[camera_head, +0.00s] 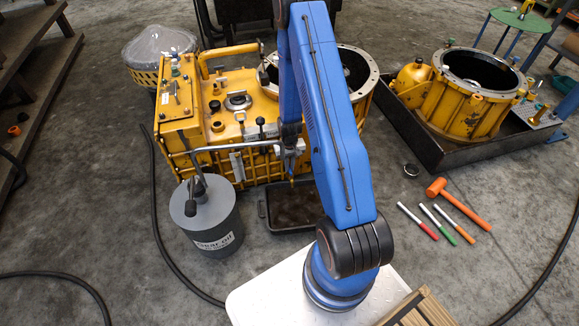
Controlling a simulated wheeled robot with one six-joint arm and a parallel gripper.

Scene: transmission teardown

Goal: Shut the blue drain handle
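The yellow transmission housing (262,167) stands on the floor behind my arm. I cannot pick out the blue drain handle; my blue arm covers part of the housing's front. My gripper (291,163) hangs by the front side of the housing, above a black drain tray (268,211). The gripper is small and partly hidden by my arm link. I cannot tell whether its fingers are open or shut, or whether they touch the housing.
A grey oil can (212,222) stands left of the tray, with a long grey pipe (230,147) reaching toward the housing. An orange hammer (458,204) and several marker-like tools lie at right. A second yellow casing (462,112) sits in a black tray. Hoses cross the floor.

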